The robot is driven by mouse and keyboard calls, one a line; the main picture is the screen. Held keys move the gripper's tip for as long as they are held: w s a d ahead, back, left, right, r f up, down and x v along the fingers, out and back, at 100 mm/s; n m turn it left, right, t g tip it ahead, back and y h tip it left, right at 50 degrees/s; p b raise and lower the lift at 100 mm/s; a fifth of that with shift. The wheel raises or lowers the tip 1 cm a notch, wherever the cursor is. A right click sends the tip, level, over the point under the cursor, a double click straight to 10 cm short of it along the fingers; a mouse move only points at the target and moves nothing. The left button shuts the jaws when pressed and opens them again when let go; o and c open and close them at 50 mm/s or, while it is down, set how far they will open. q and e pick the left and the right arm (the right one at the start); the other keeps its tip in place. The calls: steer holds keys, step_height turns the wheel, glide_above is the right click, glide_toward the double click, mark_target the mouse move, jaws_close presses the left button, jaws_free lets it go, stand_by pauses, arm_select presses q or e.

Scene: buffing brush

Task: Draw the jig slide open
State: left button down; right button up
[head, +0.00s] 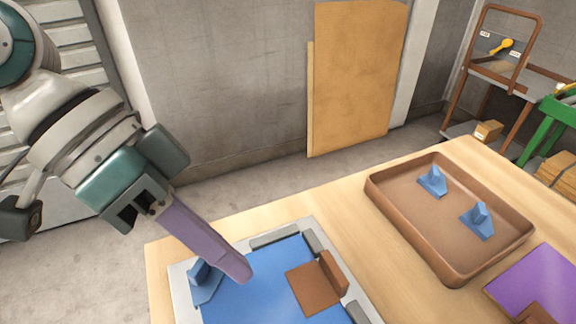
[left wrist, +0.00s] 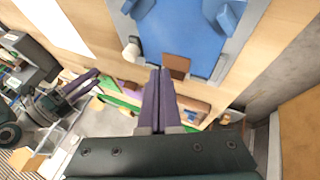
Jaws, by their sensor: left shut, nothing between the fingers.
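The jig has a grey frame (head: 182,290) and a blue bed (head: 252,295) at the near edge of the table. A brown slide (head: 312,288) with an upright plate lies at the right of the bed. It also shows in the left wrist view (left wrist: 176,66), just beyond my fingertips. My left gripper (head: 240,272) has long purple fingers, shut and empty, above the bed and left of the slide, apart from it in the picture. A blue bracket (head: 204,282) stands at the jig's left side. My right gripper (left wrist: 82,84) shows small in the left wrist view; its opening is unclear.
A brown tray (head: 400,228) with two blue brackets (head: 433,182) (head: 478,220) stands right of the jig. A purple mat (head: 535,285) lies at the lower right. Bare wood separates jig and tray. A tan board (head: 357,75) leans on the wall.

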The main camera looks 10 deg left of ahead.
arm_select(q)
steer(key=b+x, duration=0.1)
steer(key=x, duration=0.6)
steer(key=shift+s+d+f, duration=0.1)
steer(key=shift+d+f, duration=0.05)
steer(key=shift+f, duration=0.1)
arm_select(e)
steer(key=shift+f, duration=0.45)
arm_select(q)
steer(key=s+d+p, duration=0.1)
steer(key=s+d, duration=0.1)
steer(key=shift+d+f+p, duration=0.1)
steer(key=shift+d+p, duration=0.25)
steer(key=shift+p, duration=0.05)
arm_select(e)
steer(key=shift+r, duration=0.8)
arm_select(q)
steer(key=shift+s+d+f, duration=0.1)
steer(key=shift+s+d, duration=0.2)
steer(key=shift+d, duration=0.05)
arm_select(e)
steer(key=shift+r, duration=0.15)
